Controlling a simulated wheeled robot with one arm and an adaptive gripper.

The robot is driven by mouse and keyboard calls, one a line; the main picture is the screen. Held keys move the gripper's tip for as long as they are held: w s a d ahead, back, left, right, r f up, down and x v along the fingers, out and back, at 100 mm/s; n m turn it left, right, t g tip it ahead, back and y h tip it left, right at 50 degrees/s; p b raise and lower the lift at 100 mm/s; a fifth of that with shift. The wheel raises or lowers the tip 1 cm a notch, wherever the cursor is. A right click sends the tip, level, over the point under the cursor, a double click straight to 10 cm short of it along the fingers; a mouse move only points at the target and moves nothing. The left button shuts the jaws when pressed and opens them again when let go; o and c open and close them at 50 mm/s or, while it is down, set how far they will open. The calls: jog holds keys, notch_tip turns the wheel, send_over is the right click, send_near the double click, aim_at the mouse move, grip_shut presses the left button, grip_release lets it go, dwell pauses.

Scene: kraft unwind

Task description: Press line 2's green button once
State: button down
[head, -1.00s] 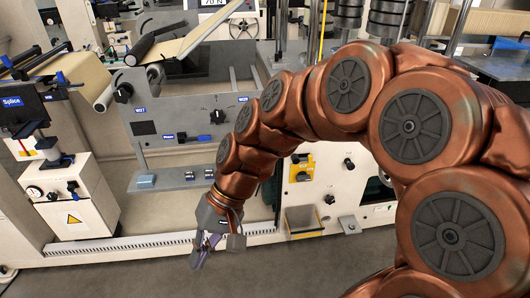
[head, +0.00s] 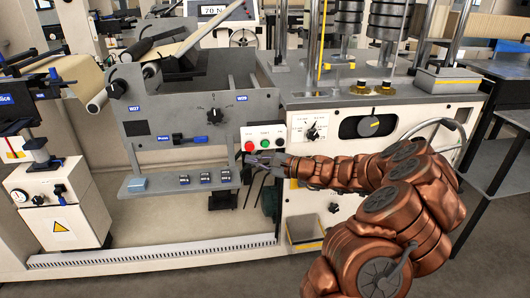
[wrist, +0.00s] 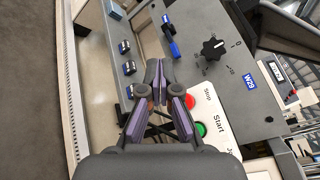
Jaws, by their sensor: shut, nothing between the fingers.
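A white button plate (head: 264,134) sits on the front of the grey unwind unit. It carries a red button (head: 249,146) at left and a green button (head: 265,143) in the middle. In the wrist view the green button (wrist: 201,129) is beside the word Start, and the red button (wrist: 190,101) is beside Stop. I cannot read a line number on the plate. My gripper (head: 248,159) is shut and empty, just below the plate. In the wrist view my gripper (wrist: 155,64) points past the buttons, and I see no contact with the green one.
A selector knob (head: 212,114) and the W29 label (head: 241,99) are above. A cream cabinet (head: 310,110) with a dial (head: 367,126) stands at right.

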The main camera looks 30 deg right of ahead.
aim_at(265, 144)
jog(key=d+f+m+t+h, duration=0.1)
jog(key=d+f+m+h, duration=0.1)
jog(key=d, duration=0.5)
notch_tip(265, 144, down, 2)
jog(key=shift+d+f+m+t+b, duration=0.15)
jog(key=shift+d+m+t+b, duration=0.15)
jog(key=shift+d+m+b, duration=0.15)
jog(key=shift+a, duration=0.1)
jog(key=w+d+p, duration=0.2)
jog(key=w+d, duration=0.1)
jog(key=w, duration=0.5)
jog(key=shift+d+p, duration=0.15)
jog(key=shift+p, duration=0.2)
jog(key=shift+w+d, duration=0.35)
jog(key=shift+w, duration=0.5)
dwell(1.5)
jog(key=shift+s, duration=0.15)
dwell(0.3)
jog(key=shift+s+a+b, duration=0.4)
jog(key=shift+s+b, duration=0.05)
jog(key=shift+s, duration=0.25)
